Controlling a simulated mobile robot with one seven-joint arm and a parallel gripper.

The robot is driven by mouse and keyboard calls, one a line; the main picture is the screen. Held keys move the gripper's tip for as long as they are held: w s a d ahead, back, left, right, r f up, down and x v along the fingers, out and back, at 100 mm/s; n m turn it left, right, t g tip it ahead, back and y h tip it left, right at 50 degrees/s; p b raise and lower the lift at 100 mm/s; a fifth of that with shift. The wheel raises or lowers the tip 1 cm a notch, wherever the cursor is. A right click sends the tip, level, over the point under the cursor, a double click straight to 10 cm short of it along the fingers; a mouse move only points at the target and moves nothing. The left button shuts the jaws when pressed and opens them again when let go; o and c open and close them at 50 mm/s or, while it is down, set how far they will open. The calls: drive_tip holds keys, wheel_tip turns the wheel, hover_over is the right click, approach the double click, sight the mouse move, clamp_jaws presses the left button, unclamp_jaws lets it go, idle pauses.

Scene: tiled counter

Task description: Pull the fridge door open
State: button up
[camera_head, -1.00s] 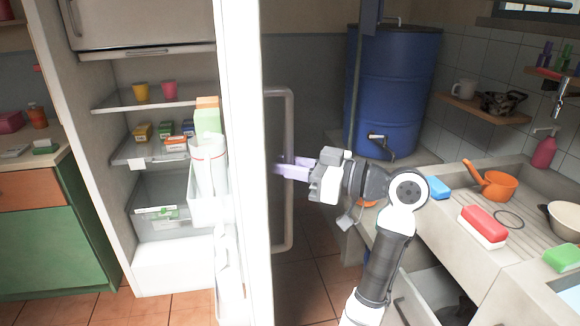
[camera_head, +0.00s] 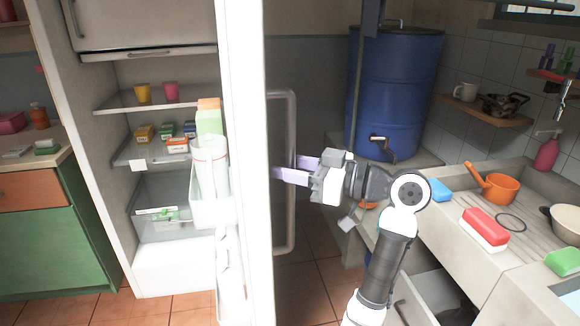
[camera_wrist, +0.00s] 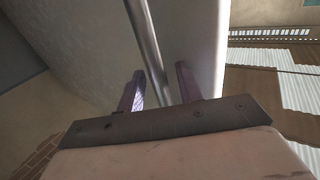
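The fridge door (camera_head: 246,150) stands wide open, seen nearly edge-on in the head view, with bottles and cartons on its inner shelves. Its long metal handle (camera_head: 291,120) is on the outer face, to the right of the edge. My gripper (camera_head: 297,169) is at the middle of the handle, with its two lilac fingers spread apart. In the wrist view the handle bar (camera_wrist: 147,45) runs between the fingers (camera_wrist: 160,88), with gaps showing beside it. Whether either finger touches the bar cannot be told.
The fridge interior (camera_head: 165,190) is exposed, with cups and small boxes on shelves. A blue barrel (camera_head: 393,90) stands behind my gripper. The sink counter (camera_head: 455,220) is at the right, above an open drawer (camera_head: 432,290). Tiled floor shows beside the door.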

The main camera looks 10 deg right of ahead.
drive_tip(key=b+v, duration=0.2)
drive_tip(key=v, duration=1.1)
drive_tip(key=shift+d, duration=0.35)
drive_tip(key=shift+s+f, duration=0.1)
drive_tip(key=shift+s, duration=0.15)
